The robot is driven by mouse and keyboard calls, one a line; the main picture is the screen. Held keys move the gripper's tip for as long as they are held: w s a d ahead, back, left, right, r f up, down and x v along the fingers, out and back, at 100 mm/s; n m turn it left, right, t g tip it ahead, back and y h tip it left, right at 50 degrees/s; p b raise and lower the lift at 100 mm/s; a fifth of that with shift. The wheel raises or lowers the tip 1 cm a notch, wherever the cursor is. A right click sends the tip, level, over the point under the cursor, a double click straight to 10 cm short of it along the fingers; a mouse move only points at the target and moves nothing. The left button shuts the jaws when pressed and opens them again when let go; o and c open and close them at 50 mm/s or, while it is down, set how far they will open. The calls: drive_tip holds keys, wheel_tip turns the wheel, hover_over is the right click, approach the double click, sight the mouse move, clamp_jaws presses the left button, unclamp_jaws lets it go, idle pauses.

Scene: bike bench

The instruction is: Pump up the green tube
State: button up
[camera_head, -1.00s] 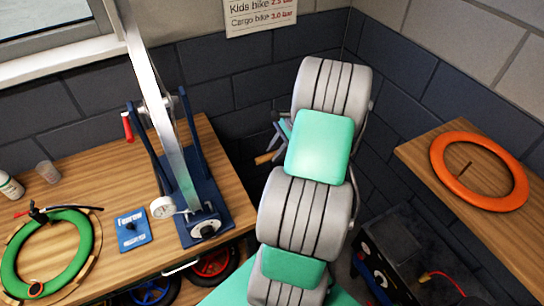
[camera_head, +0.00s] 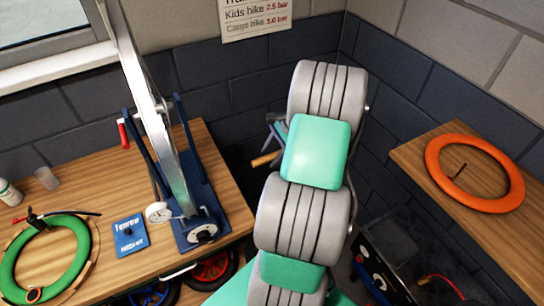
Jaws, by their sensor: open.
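The green tube (camera_head: 74,267) lies on the left bench, partly cut off by the lower left edge of the picture. A black fitting with a red lever (camera_head: 36,217) sits at its upper edge, with a short dark hose beside it. My arm fills the middle of the picture.
A blue card (camera_head: 130,236) lies between tube and pump. A clear cup (camera_head: 47,178) and white bottle (camera_head: 9,192) stand at far left. An orange tube (camera_head: 510,184) lies on the right bench. A wall sign (camera_head: 256,16) reads Kids bike 2.5 bar, Cargo bike 3.0 bar.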

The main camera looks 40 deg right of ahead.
drive_tip(key=v, duration=0.8)
drive_tip(key=shift+s+b, duration=0.2)
drive_tip(key=shift+b, duration=0.15)
drive_tip(key=shift+f, duration=0.15)
drive_tip(key=shift+c, duration=0.4)
